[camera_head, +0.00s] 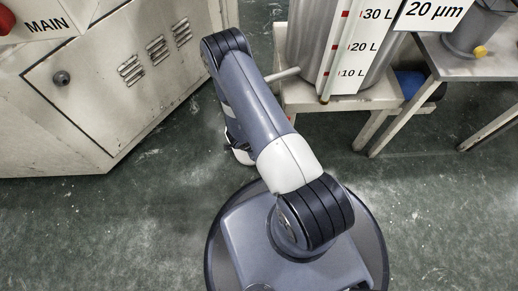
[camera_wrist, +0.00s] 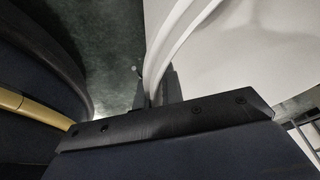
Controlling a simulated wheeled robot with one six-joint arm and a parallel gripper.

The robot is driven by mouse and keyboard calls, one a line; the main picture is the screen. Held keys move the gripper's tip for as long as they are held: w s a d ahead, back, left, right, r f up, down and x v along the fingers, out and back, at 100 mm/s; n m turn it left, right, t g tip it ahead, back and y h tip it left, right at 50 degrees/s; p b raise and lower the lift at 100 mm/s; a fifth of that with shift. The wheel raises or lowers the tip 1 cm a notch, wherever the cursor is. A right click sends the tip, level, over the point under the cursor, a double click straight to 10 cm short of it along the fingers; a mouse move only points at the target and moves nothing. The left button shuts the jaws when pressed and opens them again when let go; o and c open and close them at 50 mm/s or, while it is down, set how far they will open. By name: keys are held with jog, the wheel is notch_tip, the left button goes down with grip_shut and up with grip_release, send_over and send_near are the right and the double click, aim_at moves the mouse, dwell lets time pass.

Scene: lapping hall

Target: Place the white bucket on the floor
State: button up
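The white bucket (camera_wrist: 245,60) fills the right of the wrist view, very close to the camera. Its pale curved rim runs down to my gripper (camera_wrist: 158,88). The dark fingers stand on either side of the rim, and the gripper looks shut on it. The bucket's base is out of view, so I cannot tell whether it touches anything. In the head view my arm reaches forward and hides the gripper and most or all of the bucket. The green floor (camera_head: 130,225) lies around my base, and a strip of it (camera_wrist: 110,45) shows in the wrist view.
A grey cabinet (camera_head: 95,115) marked MAIN stands at the left. A metal tank (camera_head: 305,45) with a litre scale sits on a pale stand (camera_head: 365,103) ahead. A grey table (camera_head: 475,65) stands at the right. Open floor lies left and right of my base.

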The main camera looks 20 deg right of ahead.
jog(key=o, duration=0.3)
jog(key=shift+o, duration=0.2)
jog(key=p+v, duration=0.5)
jog(key=v, duration=0.7)
jog(key=shift+r, duration=0.15)
